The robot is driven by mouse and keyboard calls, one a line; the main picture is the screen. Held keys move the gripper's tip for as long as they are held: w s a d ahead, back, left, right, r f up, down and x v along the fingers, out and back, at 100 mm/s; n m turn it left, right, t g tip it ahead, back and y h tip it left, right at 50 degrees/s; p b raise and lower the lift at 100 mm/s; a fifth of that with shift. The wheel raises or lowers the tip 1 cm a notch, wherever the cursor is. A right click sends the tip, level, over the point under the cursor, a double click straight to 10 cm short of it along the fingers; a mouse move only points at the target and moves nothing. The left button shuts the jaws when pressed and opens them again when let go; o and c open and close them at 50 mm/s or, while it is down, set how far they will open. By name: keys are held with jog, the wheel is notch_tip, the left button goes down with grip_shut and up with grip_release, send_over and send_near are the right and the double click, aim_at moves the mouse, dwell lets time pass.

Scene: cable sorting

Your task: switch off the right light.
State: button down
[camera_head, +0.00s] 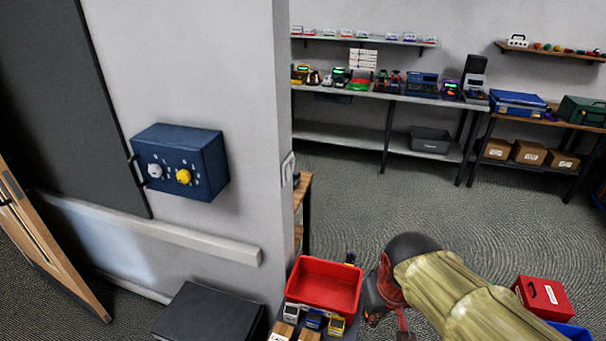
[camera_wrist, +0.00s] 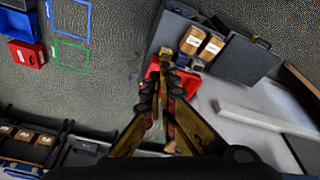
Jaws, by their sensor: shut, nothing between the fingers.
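A white switch plate (camera_head: 287,168) is on the narrow side face of the pale wall in the head view, seen edge-on, so its rockers and their positions cannot be made out. My gripper (camera_wrist: 162,84) shows in the wrist view, its fingers close together and holding nothing. In the head view my gripper (camera_head: 382,290) is partly hidden by my arm. It is low and to the right of the switch plate, clearly apart from it, beside a red bin. I cannot identify the right light in either view.
A blue control box (camera_head: 181,162) with a white and a yellow knob is on the wall. The red bin (camera_head: 325,285) and small boxes stand below the wall corner. A black cabinet (camera_head: 210,314) is left of them.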

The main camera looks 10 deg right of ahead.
jog(key=w+d+f+m+t+h+b, duration=0.15)
jog(key=w+d+f+m+t, duration=0.35)
jog(key=w, duration=0.9)
jog(key=w+d+f+m+t+b, duration=0.2)
jog(key=w+d+f, duration=0.5)
jog(key=w, duration=0.7)
jog(key=w+a+r+m+t+y, duration=0.3)
jog(key=w+a+r+m+t, duration=0.15)
jog(key=w, duration=0.55)
jog(key=a+r+m+t+y, duration=0.3)
jog(key=a+r+t+y, duration=0.1)
jog(key=r, duration=0.7)
jog(key=shift+w+a, duration=0.4)
jog(key=shift+a, duration=0.3)
